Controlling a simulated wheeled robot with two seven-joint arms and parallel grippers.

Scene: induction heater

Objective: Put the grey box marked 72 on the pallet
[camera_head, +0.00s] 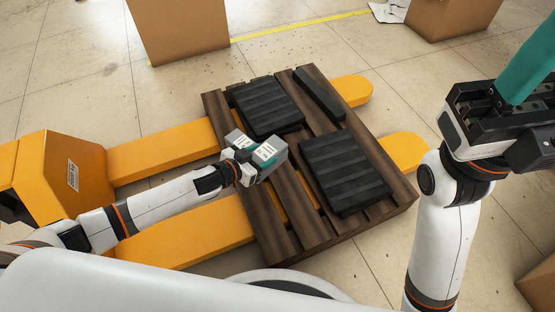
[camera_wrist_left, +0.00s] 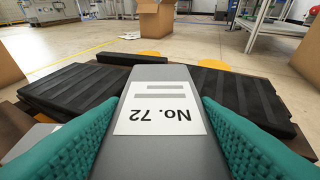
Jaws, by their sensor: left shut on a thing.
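The grey box marked No. 72 (camera_wrist_left: 160,110) fills the middle of the left wrist view, its white label upside down. My left gripper (camera_wrist_left: 158,130) is shut on it, with a teal finger on each side. In the head view the grey box (camera_head: 274,151) is over the left middle of the brown wooden pallet (camera_head: 287,229), between two black pads. I cannot tell whether it touches the planks. A second grey, white-labelled piece (camera_head: 232,139) shows close beside it, partly hidden. My right gripper (camera_head: 525,75) is raised at the right, away from the pallet; its opening is unclear.
Black ribbed pads (camera_head: 266,107) and (camera_head: 345,171) and a black bar (camera_head: 320,94) lie on the pallet. A yellow pallet jack (camera_head: 180,231) runs beneath it. Cardboard boxes (camera_head: 180,28) and (camera_head: 452,15) stand behind on the floor. Some bare planks show near the front.

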